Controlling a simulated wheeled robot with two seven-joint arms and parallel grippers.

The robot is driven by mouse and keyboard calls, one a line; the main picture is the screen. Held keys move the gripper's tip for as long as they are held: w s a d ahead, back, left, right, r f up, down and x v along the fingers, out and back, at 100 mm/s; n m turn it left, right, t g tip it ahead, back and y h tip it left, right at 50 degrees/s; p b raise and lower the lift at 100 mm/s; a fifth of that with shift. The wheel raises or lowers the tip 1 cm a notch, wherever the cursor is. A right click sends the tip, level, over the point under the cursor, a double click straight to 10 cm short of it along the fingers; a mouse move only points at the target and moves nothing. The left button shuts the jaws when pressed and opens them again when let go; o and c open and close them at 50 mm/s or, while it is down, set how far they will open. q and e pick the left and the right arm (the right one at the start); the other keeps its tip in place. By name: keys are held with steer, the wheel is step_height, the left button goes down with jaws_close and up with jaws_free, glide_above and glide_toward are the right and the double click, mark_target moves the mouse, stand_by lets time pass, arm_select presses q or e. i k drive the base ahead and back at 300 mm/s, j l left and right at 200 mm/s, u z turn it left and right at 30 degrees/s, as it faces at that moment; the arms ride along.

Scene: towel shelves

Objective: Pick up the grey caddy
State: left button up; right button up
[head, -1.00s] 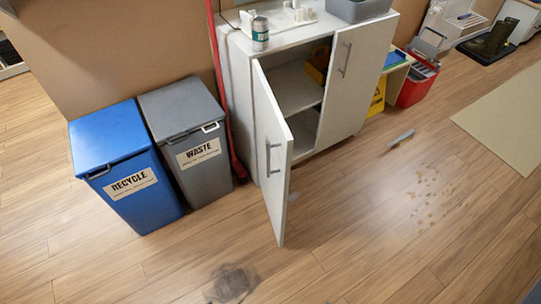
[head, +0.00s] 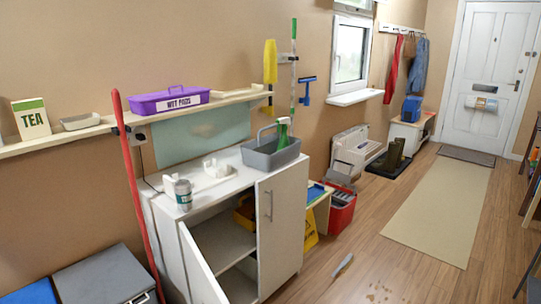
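The grey caddy (head: 262,157) stands on the right part of the white cabinet's top (head: 215,187) in the head view. It is an open tray with a raised handle, and a spray bottle with a green head (head: 283,133) stands in it or right behind it. Neither of my grippers shows in the head view.
A grey-and-white can (head: 183,195) and white items (head: 217,168) share the cabinet top. The cabinet's left door (head: 200,268) hangs open into the room. A red mop handle (head: 138,195) leans at left. A purple box (head: 168,102) sits on the wall shelf.

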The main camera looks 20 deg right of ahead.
mark_target(272, 144)
steer(key=i+l, duration=0.1)
steer(key=l, duration=0.3)
steer(key=l+u, duration=0.1)
steer(key=l, duration=0.35)
steer(key=i+l+u, duration=0.1)
steer(key=i+l, duration=0.15)
steer(key=i+l+u, duration=0.15)
steer(key=l, duration=0.25)
steer(key=i+l+u, duration=0.1)
steer(key=i+l, duration=0.15)
steer(key=l, duration=0.15)
steer(key=i+l+u, duration=0.1)
steer(key=l, duration=0.25)
steer(key=i+l+u, duration=0.15)
steer(key=l, duration=0.25)
steer(key=i+l, duration=0.15)
steer(key=l, duration=0.15)
steer(key=i+l+u, duration=0.2)
steer(key=i+l, duration=0.15)
steer(key=l, duration=0.3)
steer(key=i+l, duration=0.15)
steer(key=l, duration=0.15)
